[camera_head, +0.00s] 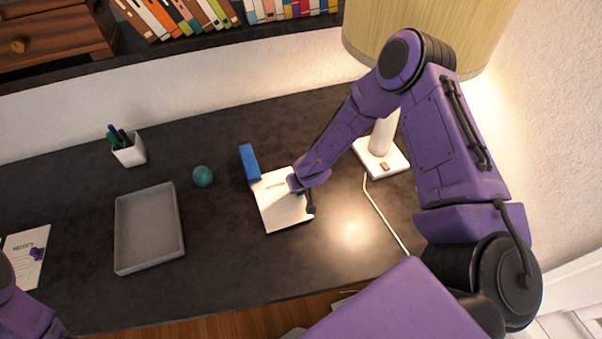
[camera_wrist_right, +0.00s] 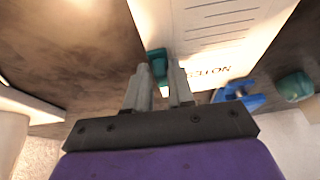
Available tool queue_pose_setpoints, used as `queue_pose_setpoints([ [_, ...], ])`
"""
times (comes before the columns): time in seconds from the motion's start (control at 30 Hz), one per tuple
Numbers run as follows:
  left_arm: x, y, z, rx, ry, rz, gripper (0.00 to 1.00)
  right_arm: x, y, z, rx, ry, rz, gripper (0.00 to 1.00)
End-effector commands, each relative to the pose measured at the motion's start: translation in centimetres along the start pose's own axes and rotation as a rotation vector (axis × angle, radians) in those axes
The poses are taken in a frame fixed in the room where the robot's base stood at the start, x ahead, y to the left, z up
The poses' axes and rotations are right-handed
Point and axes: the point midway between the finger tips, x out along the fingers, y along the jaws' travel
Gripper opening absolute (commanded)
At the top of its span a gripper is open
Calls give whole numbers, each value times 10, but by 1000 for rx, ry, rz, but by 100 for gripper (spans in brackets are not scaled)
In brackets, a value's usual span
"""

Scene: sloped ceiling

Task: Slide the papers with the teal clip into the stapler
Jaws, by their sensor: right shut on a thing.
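The papers with the teal clip (camera_head: 280,212) are a white sheet stack on the dark desk, their far edge at the blue stapler (camera_head: 249,162). In the right wrist view the papers (camera_wrist_right: 210,35) show printed lines and a title, and the teal clip (camera_wrist_right: 157,62) sits between my fingertips. The stapler (camera_wrist_right: 238,95) is at the far edge there; whether the papers are between its jaws is hard to tell. My right gripper (camera_wrist_right: 162,73) is shut on the clipped papers at their side. Part of my left arm shows at lower left; its gripper is out of view.
A grey tray (camera_head: 149,229), a pen cup (camera_head: 129,151) and another sheet (camera_head: 24,250) with a purple clip are further left. A lamp base (camera_head: 381,158) and its cord (camera_head: 385,213) are on the right.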

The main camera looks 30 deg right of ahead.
Motion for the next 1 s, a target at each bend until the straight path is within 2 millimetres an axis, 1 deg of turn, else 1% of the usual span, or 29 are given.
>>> queue_pose_setpoints([
  [0.2, 0, 0, 0, 0, 0, 0, 94, 0, 0, 0, 0, 0, 0, 0],
  [0.23, 0, 0, 0, 0, 0, 0, 94, 0, 0, 0, 0, 0, 0, 29],
  [0.27, 0, 0, 0, 0, 0, 0, 94, 0, 0, 0, 0, 0, 0, 39],
  [0.3, 0, 0, 0, 0, 0, 0, 94, 0, 0, 0, 0, 0, 0, 52],
  [0.57, 0, 0, 0, 0, 0, 0, 94, 0, 0, 0, 0, 0, 0, 52],
  [0.67, 1, 0, 0, 0, 0, 0, 94, -6, -1, 0, -1, 0, -1, 52],
  [0.77, 2, 0, 1, 0, 0, 0, 94, -22, -1, -1, -3, 3, -1, 52],
  [1.0, 2, 0, 1, 0, 0, 0, 94, -79, 0, -1, -3, 4, 0, 52],
])
